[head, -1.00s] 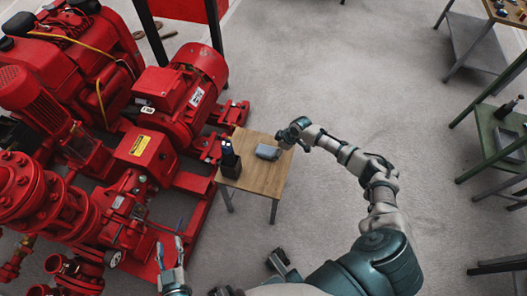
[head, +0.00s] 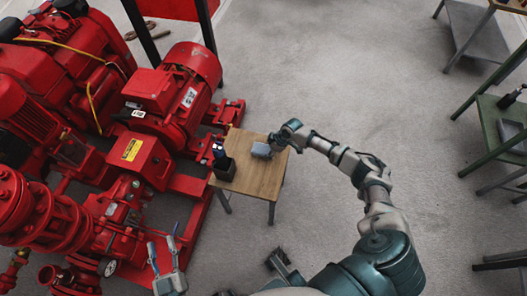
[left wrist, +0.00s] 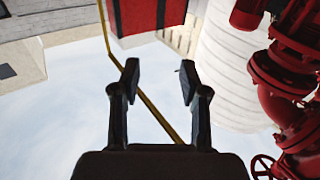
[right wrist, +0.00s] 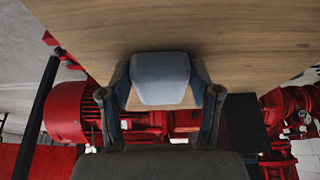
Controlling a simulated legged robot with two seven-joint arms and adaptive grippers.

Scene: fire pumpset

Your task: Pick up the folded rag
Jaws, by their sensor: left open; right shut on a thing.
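The folded rag (head: 261,150) is a small grey-blue pad at the right side of the small wooden table (head: 250,180). My right gripper (head: 277,142) reaches it from the right, at table height. In the right wrist view the rag (right wrist: 160,78) sits between the two fingers of the right gripper (right wrist: 163,98), which are shut on it. The rag is close against the wooden top; I cannot tell if it is lifted. My left gripper (head: 162,248) is open and empty at the lower left, beside the red pumpset; its spread fingers show in the left wrist view (left wrist: 158,82).
A dark holder (head: 223,167) with bottles or tools stands on the table's left part. The red pumpset (head: 130,120) stands close to the table's left. A green bench (head: 495,125) is at the far right. The grey floor between is clear.

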